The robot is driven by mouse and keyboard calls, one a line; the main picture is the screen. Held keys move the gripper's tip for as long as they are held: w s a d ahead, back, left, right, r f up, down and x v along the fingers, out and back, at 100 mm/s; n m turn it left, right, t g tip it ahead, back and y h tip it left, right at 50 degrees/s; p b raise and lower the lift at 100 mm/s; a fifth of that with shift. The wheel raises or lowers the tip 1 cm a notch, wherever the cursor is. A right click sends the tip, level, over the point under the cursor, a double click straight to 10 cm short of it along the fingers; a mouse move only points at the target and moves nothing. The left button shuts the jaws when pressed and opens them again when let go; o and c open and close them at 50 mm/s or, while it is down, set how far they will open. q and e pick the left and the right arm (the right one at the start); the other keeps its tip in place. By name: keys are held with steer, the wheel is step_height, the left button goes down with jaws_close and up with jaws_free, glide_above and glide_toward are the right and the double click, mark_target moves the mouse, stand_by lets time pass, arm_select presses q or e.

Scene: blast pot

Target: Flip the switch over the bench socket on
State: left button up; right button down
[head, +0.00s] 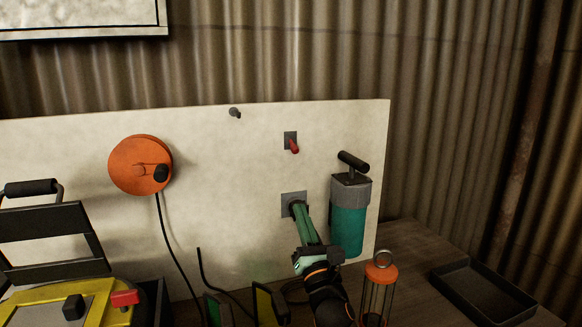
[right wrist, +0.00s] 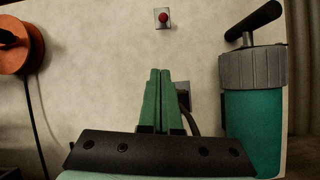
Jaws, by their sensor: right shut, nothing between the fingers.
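The switch (head: 292,145) is a red lever on a small grey plate, high on the pale backboard. In the head view the lever sticks out and slants downward; in the right wrist view (right wrist: 163,17) it shows nearly end-on, as a red knob. The bench socket (head: 287,200) is a grey plate below it, partly hidden by my fingers. My right gripper (head: 298,207) has its green fingers shut together, empty, pointing at the board in front of the socket and below the switch. Whether the fingertips touch anything there, I cannot tell.
A teal canister (head: 348,225) with a black T-handle stands close right of my gripper. An orange reel (head: 140,165) with a black cord hangs left. A caged lamp (head: 379,280) and a dark tray (head: 482,292) are right. The board around the switch is clear.

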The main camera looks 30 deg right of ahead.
mark_target(293, 146)
steer(key=p+x, duration=0.2)
steer(key=x, duration=0.7)
steer(key=shift+w+r, duration=0.2)
steer(key=shift+w, duration=0.05)
steer(key=shift+s+d+r+p, duration=0.2)
steer(key=shift+r+p, duration=0.45)
steer(key=shift+r, duration=0.3)
steer(key=shift+s+d+r+p, duration=0.15)
steer(key=shift+r+p, duration=0.45)
steer(key=shift+r, duration=0.35)
